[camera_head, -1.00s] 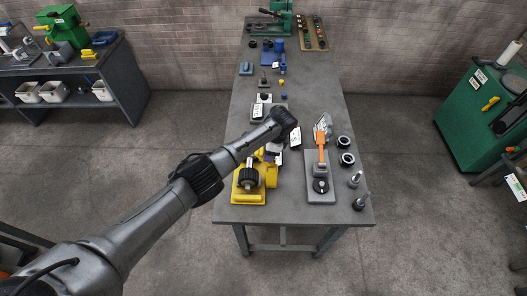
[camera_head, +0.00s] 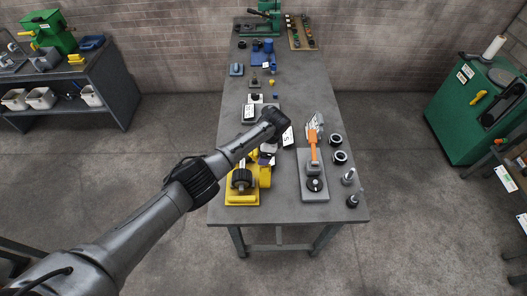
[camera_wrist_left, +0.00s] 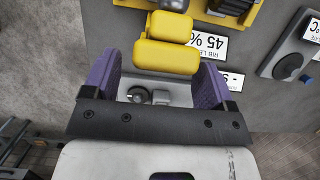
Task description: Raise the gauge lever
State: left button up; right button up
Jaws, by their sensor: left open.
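My left gripper (camera_wrist_left: 157,75) is open, with purple fingers either side of a yellow block-shaped part (camera_wrist_left: 165,57) in the left wrist view. I cannot tell whether they touch it. This part belongs to a yellow device (camera_head: 242,199) with a black ribbed knob, on the near left of the bench. My wrist hides some of it in the head view, where little of the gripper (camera_head: 266,157) shows. An orange lever (camera_head: 313,150) stands on a grey base (camera_head: 314,194) to the right. I cannot tell which of the two is the gauge lever. My right gripper is not in view.
The grey bench (camera_head: 285,211) holds two black rings (camera_head: 337,148), metal pegs (camera_head: 348,177) at its right edge, and a blue device (camera_head: 263,52) farther back. Bare bench separates the yellow and grey bases.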

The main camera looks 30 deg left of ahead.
pick_arm(q)
jog(key=b+v, duration=0.2)
jog(key=v, duration=1.2)
jog(key=shift+f, duration=0.1)
dwell(0.3)
